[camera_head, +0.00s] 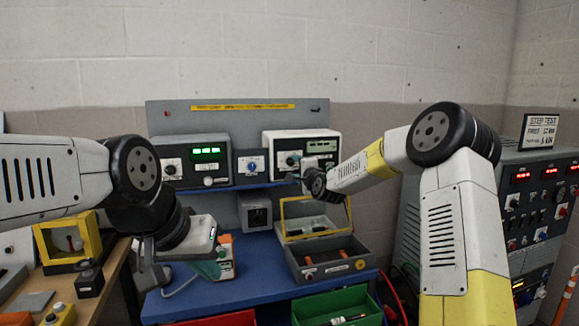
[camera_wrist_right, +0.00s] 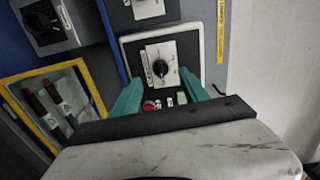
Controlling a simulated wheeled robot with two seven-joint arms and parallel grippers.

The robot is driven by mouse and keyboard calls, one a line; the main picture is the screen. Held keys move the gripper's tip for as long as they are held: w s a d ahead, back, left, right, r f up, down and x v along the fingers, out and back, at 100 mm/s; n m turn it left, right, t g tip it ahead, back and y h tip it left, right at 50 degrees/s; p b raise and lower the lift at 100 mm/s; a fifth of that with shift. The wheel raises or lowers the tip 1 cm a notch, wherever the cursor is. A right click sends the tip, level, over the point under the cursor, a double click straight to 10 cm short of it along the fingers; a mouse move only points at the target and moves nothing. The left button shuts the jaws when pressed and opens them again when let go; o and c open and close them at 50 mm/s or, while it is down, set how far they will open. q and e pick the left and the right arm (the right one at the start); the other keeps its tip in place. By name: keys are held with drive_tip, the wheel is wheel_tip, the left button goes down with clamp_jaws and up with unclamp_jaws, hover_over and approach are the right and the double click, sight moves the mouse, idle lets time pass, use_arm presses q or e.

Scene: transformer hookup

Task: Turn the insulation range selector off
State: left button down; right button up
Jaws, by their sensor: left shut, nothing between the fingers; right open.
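The white-fronted instrument (camera_head: 302,143) stands at the right of the blue shelf. Its dark round selector knob (camera_head: 292,160) shows on its face. In the right wrist view the selector knob (camera_wrist_right: 160,67) sits on a white scale plate, its markings too small to read. My right gripper (camera_wrist_right: 160,78) is open, its teal fingers on either side of the lower part of the instrument face; contact cannot be told. In the head view my right gripper (camera_head: 307,174) is partly hidden by its wrist. My left gripper (camera_head: 208,269) is shut and empty, low over the blue bench.
A grey instrument (camera_head: 221,156) with green digits stands left on the shelf. A toolbox with a yellow-framed lid (camera_head: 288,208) is below. An orange and white device (camera_head: 226,255) is beside my left gripper. Red and green bins (camera_head: 337,303) line the bench front.

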sight(291, 162)
drive_tip(key=shift+m+t, duration=0.3)
drive_tip(key=shift+m, duration=0.1)
drive_tip(key=x, duration=0.8)
drive_tip(key=shift+w+d+f, duration=0.2)
drive_tip(key=shift+c, duration=0.4)
clamp_jaws()
